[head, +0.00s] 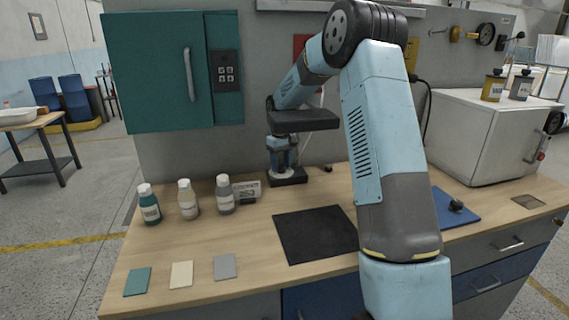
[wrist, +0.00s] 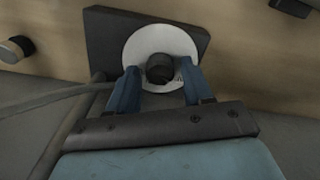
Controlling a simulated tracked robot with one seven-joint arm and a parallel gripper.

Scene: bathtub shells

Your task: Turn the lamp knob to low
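The lamp's dark base (head: 287,180) stands at the back of the workbench, below my gripper (head: 282,158) in the head view. In the wrist view the dark base plate (wrist: 105,35) carries a white round dial (wrist: 135,48) with a black knob (wrist: 160,68) at its middle. My gripper (wrist: 160,75) points down at it, with one blue finger on each side of the knob. Small gaps show between the fingers and the knob, so the gripper looks open around it. The dial's markings are too small to read. My arm hides much of the lamp in the head view.
A black mat (head: 313,235) lies in front. A teal cabinet (head: 160,75) hangs at left, and a white box (head: 480,140) stands at right. A small dark cylinder (wrist: 15,48) is at the wrist view's left.

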